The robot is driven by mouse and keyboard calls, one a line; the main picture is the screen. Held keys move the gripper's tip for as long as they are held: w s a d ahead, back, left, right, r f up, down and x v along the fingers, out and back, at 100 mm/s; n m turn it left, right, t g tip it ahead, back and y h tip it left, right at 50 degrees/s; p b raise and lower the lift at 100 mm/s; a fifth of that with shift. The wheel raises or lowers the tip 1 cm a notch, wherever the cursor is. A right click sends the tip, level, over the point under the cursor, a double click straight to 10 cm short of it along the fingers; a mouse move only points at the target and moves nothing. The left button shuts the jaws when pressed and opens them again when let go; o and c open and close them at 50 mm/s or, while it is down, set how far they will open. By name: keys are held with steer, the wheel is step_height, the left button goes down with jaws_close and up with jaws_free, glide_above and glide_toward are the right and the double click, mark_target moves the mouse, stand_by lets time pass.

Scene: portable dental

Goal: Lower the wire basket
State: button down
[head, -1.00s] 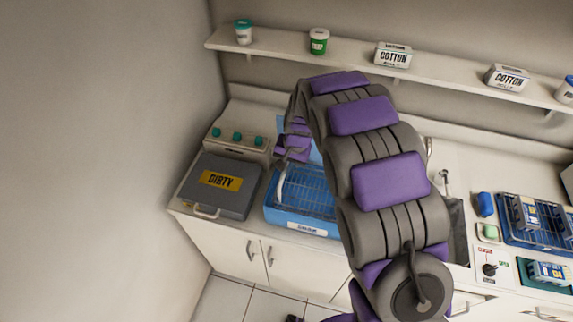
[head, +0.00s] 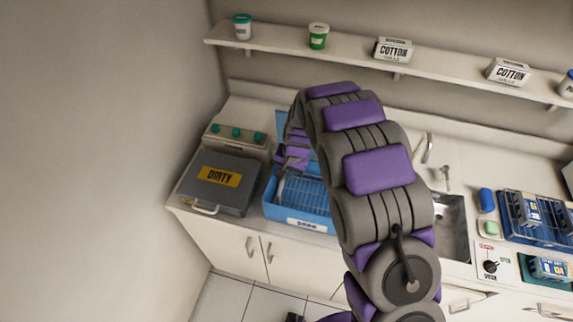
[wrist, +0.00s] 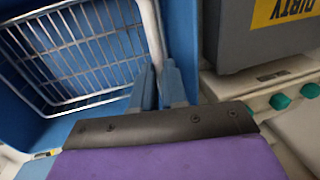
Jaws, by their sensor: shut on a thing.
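The wire basket (head: 309,194) is a metal grid inside the blue tub (head: 299,221), left of my arm in the head view. It also shows large at the upper left of the wrist view (wrist: 75,50). Its pale handle bar (wrist: 151,32) runs down to my gripper (wrist: 160,88), whose blue-grey fingers are shut on it. In the head view my gripper (head: 281,184) is over the tub's left side, partly hidden by my arm. My arm also covers the right side of the tub and basket. I cannot tell whether the basket touches the tub floor.
A grey case marked DIRTY (head: 219,181) stands close left of the tub, before a panel with green knobs (head: 234,135). The sink (head: 450,225) is right of my arm. A second blue rack (head: 540,230) stands farther right. A shelf (head: 360,60) runs above.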

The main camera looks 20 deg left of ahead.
steer(key=shift+s+f, duration=0.1)
steer(key=shift+f, duration=0.8)
steer(key=c, duration=1.2)
jaws_free()
steer(key=shift+a, duration=0.15)
steer(key=shift+o, duration=0.2)
steer(key=shift+r, duration=0.1)
steer(key=d+r, duration=0.3)
steer(key=r, duration=1.3)
steer(key=shift+d+r+p, duration=0.15)
steer(key=shift+r+p, duration=0.15)
steer(key=shift+r, duration=0.1)
